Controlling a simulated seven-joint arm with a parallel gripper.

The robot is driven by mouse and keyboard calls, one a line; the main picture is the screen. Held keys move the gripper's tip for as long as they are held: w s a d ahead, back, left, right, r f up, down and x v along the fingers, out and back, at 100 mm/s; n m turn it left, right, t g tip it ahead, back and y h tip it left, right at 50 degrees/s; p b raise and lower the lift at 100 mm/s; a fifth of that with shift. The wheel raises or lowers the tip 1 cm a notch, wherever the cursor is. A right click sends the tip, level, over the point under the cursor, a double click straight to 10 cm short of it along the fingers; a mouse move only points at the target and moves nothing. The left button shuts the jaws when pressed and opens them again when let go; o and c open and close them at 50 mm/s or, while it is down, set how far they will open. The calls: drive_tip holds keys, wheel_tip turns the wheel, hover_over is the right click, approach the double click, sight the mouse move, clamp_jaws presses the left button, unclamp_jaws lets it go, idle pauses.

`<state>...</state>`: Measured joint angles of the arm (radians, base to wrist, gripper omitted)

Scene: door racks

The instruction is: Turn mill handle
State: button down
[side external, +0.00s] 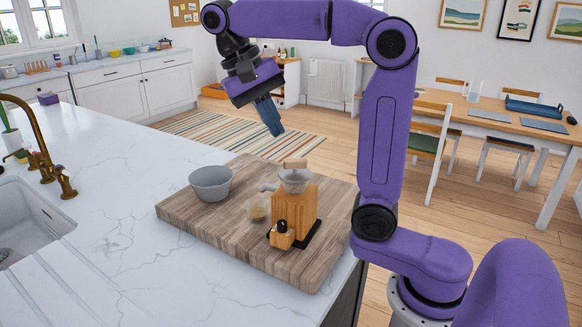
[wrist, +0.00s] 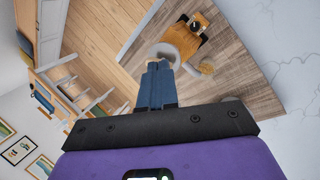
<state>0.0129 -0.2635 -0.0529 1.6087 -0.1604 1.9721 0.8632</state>
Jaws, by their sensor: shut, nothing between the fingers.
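The mill (side external: 293,212) is a wooden box with a grey hopper (side external: 295,181) on top and a small front drawer with a dark knob (side external: 282,228).
The mill stands on a wooden board (side external: 190,226) on the white marble counter (side external: 90,200). A grey bowl (side external: 210,184) stands on the board to the left. The counter's left side has a sink (side external: 30,225) and brass faucet (side external: 45,155).

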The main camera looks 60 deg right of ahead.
drive_tip(key=s+a+f+n+h, duration=0.4)
drive_tip(key=a+f+n+h, duration=0.1)
drive_tip(key=a+f+h, duration=0.15)
drive_tip(key=n+t+h, duration=0.5)
drive_tip(key=n+t, duration=0.5)
drive_tip(key=t, duration=0.4)
approach(288, 166)
drive_tip(key=x, duration=0.7)
drive_tip(key=shift+s, duration=0.25)
drive_tip(key=shift+w+m+g+h, duration=0.3)
drive_tip(key=shift+m+g+h, duration=0.45)
drive_tip(key=shift+m, duration=0.15)
drive_tip(key=shift+w+a+m+g+h, duration=0.15)
drive_tip(key=shift+m+g+h, duration=0.1)
drive_tip(key=shift+m+g, duration=0.25)
drive_tip(key=shift+w+d+m+g+h, duration=0.15)
drive_tip(key=shift+m+g+h, duration=0.15)
drive_tip(key=shift+g, duration=0.35)
drive_tip(key=shift+w, duration=0.6)
drive_tip(key=m+g, duration=0.1)
drive_tip(key=g, duration=0.1)
drive_tip(key=shift+w+d+m+g+h, duration=0.1)
drive_tip(key=shift+w+m+g+h, duration=0.2)
drive_tip(key=shift+w+m+h, duration=0.1)
drive_tip(key=shift+w+d, duration=0.45)
drive_tip(key=shift+w, duration=0.15)
drive_tip(key=shift+w+d, duration=0.45)
drive_tip(key=shift+d, duration=0.35)
